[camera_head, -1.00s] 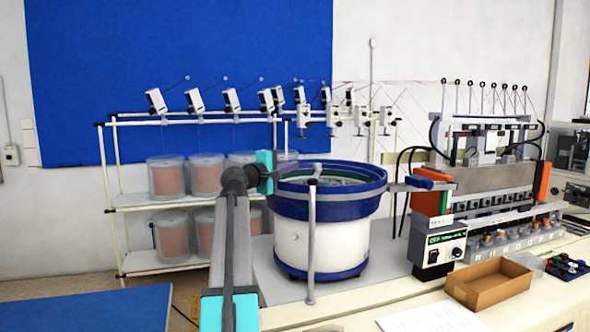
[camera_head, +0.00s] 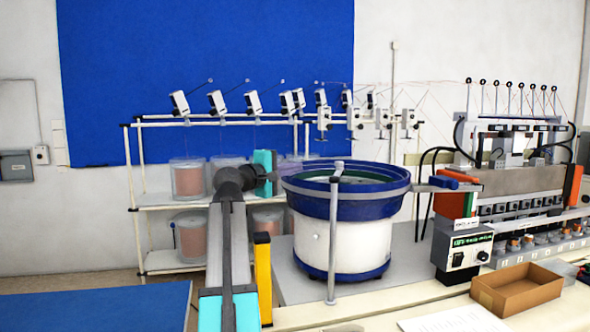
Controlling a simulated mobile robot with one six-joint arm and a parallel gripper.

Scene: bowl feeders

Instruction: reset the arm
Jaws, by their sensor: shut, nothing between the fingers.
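My arm rises from the bottom of the view, with a cyan section low down and a dark wrist joint. A cyan block sits at the wrist, and my gripper (camera_head: 273,177) is the small dark end beside it, pointing right. It is shut and empty. It is just left of the rim of the blue-and-white bowl feeder (camera_head: 345,200), and I cannot tell how far apart they are in depth.
A grey post (camera_head: 334,240) stands before the bowl feeder. A yellow post (camera_head: 263,278) shows close right of my arm. A control box (camera_head: 470,248) and cardboard box (camera_head: 517,290) are at right. A spool rack (camera_head: 140,212) stands behind. A blue surface (camera_head: 95,305) lies lower left.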

